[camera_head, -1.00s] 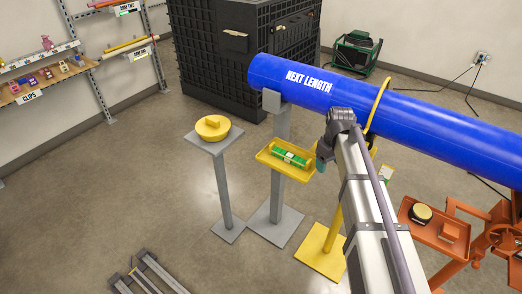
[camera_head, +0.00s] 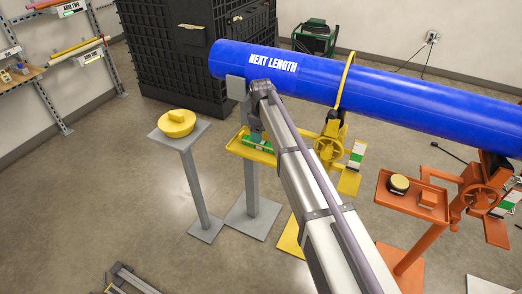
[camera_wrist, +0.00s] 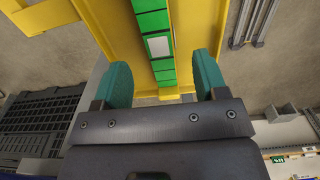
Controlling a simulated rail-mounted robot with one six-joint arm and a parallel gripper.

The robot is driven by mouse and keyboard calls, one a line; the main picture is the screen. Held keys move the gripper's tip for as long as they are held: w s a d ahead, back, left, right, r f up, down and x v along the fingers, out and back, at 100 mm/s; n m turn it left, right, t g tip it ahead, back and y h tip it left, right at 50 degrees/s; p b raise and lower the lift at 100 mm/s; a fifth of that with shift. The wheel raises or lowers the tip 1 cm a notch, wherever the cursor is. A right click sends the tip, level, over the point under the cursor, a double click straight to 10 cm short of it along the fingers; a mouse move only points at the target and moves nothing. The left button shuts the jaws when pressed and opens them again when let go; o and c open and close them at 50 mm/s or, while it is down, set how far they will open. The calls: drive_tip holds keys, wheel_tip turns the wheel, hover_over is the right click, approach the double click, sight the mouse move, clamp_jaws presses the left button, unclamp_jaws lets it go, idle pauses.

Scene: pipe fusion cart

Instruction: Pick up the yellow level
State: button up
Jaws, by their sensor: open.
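A green bar-shaped level with a white label lies in the yellow tray (camera_head: 238,149), mostly behind my arm in the head view. In the wrist view the green level (camera_wrist: 154,48) runs lengthwise between my two teal fingers, with the yellow tray's edge (camera_wrist: 100,25) around it. No level with a yellow body shows. My gripper (camera_wrist: 161,62) is open, with one finger on each side of the level and a gap on both sides. In the head view my gripper (camera_head: 255,137) is partly hidden at the tray; I cannot tell its height above it.
A blue pipe (camera_head: 390,97) crosses just above and behind the tray. A yellow handwheel (camera_head: 327,148) and an orange tray (camera_head: 413,197) are to the right.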

sight(265, 146)
wheel_tip(265, 146, down, 5)
drive_tip(key=b, duration=0.5)
drive_tip(key=shift+f, duration=0.2)
drive_tip(key=shift+r, duration=0.25)
drive_tip(key=c, duration=1.1)
